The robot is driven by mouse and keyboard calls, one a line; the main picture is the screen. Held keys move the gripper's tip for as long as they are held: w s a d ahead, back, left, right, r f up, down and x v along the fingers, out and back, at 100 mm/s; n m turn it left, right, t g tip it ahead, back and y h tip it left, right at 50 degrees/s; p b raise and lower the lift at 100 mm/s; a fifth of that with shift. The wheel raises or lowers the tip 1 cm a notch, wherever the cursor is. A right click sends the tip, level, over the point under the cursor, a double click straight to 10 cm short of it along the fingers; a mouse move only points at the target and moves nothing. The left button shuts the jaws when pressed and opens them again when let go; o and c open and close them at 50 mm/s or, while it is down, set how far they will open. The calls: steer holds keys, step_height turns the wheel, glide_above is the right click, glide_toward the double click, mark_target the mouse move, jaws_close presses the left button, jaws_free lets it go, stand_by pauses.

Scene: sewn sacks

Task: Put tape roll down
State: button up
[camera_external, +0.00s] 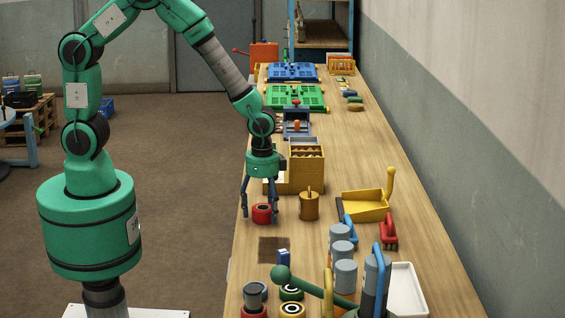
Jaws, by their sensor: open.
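The red tape roll (261,214) is at the left edge of the long wooden table, and appears to rest on the tabletop. My gripper (259,212) points down over it from above. Its fingers are spread apart, one on the left of the roll and one on the right. The fingers look open, with the roll between them. Contact between fingers and roll cannot be made out at this size.
A mustard canister (309,206) stands close right of my gripper. A yellow drawer box (306,172) is behind it. A brown square patch (273,250) lies in front on the table. A yellow dustpan (364,206), a red brush (389,230) and grey cylinders (345,275) stand to the right.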

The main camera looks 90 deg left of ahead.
step_height(320, 180, up, 12)
steer(key=p, duration=0.1)
steer(key=shift+p, duration=0.4)
steer(key=shift+r, duration=0.15)
stand_by(0.6)
step_height(320, 180, up, 19)
steer(key=n+t, duration=0.2)
steer(key=t, duration=0.1)
glide_above(263, 207)
steer(key=s, duration=1)
steer(key=s+r+n+t, duration=0.1)
steer(key=s+r, duration=0.3)
steer(key=s, duration=0.4)
steer(key=s+a+r+n+t, duration=0.1)
steer(key=s+r, duration=0.3)
steer(key=s, duration=0.3)
steer(key=shift+s+a+r+t, duration=0.25)
steer(key=shift+s+t, duration=0.05)
steer(key=shift+s, duration=0.05)
steer(key=shift+f, duration=0.1)
steer(key=shift+f+b, duration=0.4)
steer(key=shift+b, duration=0.1)
